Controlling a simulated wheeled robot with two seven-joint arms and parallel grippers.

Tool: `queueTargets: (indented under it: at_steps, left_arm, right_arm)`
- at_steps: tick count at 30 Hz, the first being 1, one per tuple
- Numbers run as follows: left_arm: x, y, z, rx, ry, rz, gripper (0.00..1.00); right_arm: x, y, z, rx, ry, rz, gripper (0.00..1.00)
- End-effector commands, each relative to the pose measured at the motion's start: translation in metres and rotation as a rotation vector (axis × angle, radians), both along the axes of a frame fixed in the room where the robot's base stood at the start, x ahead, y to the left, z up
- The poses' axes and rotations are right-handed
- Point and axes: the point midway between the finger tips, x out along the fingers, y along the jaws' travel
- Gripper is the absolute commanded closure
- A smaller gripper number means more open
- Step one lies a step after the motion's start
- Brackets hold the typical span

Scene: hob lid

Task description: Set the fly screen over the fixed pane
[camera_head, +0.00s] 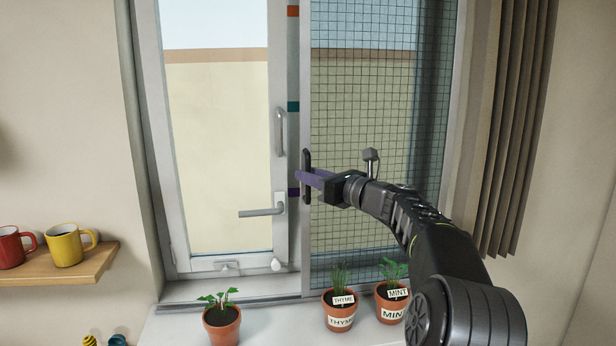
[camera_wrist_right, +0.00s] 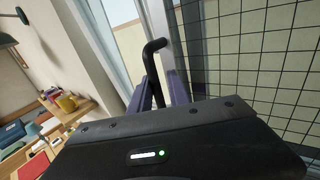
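The fly screen (camera_head: 365,100) is a dark mesh with a pale upright frame edge on its left. It stands in front of the right-hand pane, and its mesh fills the right of the right wrist view (camera_wrist_right: 255,50). A black handle (camera_head: 306,160) sits on that frame edge; it also shows in the right wrist view (camera_wrist_right: 152,62). My right gripper (camera_head: 308,178) has its purple fingers at the handle. In the right wrist view the handle lies between the fingers (camera_wrist_right: 160,95), which look closed on it. My left gripper is out of view.
The left sash (camera_head: 281,75) with its lever handle (camera_head: 262,212) is beside the screen. Orange, teal (camera_head: 293,106) and purple marks run down the post. Potted thyme (camera_head: 340,312), mint (camera_head: 391,305) and another plant (camera_head: 222,322) stand on the sill. A curtain (camera_head: 510,120) hangs right.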

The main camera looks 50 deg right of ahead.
Motion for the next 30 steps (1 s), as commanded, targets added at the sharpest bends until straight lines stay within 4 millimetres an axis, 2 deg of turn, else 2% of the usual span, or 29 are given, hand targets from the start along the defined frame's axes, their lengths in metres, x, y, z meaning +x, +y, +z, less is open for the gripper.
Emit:
queueTargets:
  at_steps: [13, 17, 20, 30]
  left_arm:
    - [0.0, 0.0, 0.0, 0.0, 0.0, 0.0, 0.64]
    - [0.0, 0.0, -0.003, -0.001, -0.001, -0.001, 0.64]
    - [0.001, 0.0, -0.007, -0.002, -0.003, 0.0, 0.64]
    - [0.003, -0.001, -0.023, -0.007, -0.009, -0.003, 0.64]
  right_arm:
    - [0.0, 0.001, 0.0, 0.0, -0.001, 0.003, 0.78]
    - [-0.005, 0.002, 0.0, -0.001, -0.001, 0.003, 0.78]
    - [-0.016, 0.002, -0.002, -0.002, -0.001, 0.001, 0.78]
    - [-0.069, 0.004, -0.002, -0.001, 0.0, -0.001, 0.78]
